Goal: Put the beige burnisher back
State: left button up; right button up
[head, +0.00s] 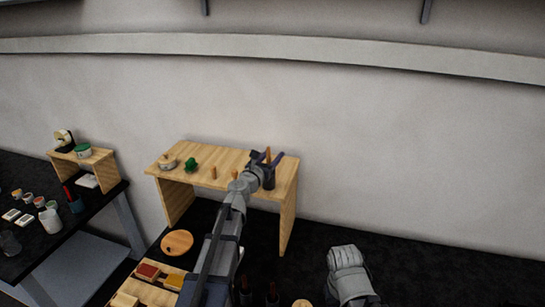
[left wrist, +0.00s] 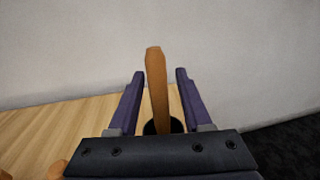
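A slim orange-brown wooden handle (head: 268,154), which seems to be the burnisher, stands nearly upright at the right end of a wooden shelf (head: 232,160). In the left wrist view the handle (left wrist: 157,85) rises between my two purple fingers, with a gap on each side. A dark round cup (left wrist: 175,126) shows around its lower part; whether the handle is inside or in front of it is unclear. My left gripper (head: 271,158) is open around the handle. The handle's lower end is hidden.
On the shelf, left of my gripper, are small wooden pegs (head: 213,172), a green object (head: 191,164) and a pale round pot (head: 168,162). A round wooden disc (head: 177,243) lies on the dark table below. A wall stands behind the shelf.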

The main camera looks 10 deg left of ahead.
pick_arm(q)
jog(key=s+a, duration=0.2)
jog(key=s, duration=1)
jog(key=shift+a+r, duration=0.15)
jog(key=shift+w, duration=0.1)
